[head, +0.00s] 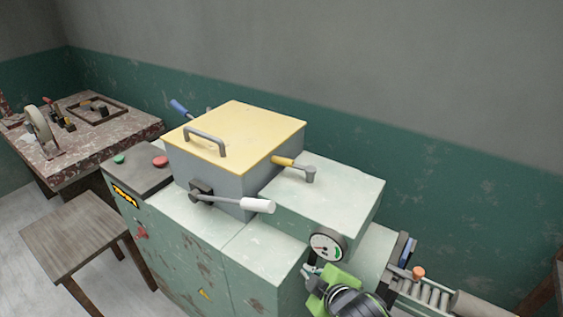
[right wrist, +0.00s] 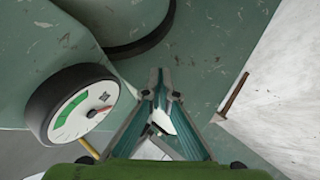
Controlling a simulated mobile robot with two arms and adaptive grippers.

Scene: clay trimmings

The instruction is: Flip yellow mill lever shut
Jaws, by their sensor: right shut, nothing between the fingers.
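The yellow mill lever (head: 284,161) has a yellow grip and a grey pivot on the right side of the grey box with the yellow lid (head: 250,130). Its grip points left, toward the box wall. My right gripper (head: 311,269) is below and in front of the lever, beside the round gauge (head: 327,245), well apart from the lever. In the right wrist view its fingers (right wrist: 159,76) meet at the tips, shut and empty, with the gauge (right wrist: 82,108) at left. The lever is not clearly seen there. My left gripper is not in view.
A white-gripped lever (head: 257,205) sticks out from the box front, and a blue-gripped lever (head: 178,107) is behind it. Red (head: 160,161) and green (head: 119,159) buttons are at left. A roller track (head: 430,294) runs off at right. The green cabinet top (head: 340,195) is clear.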

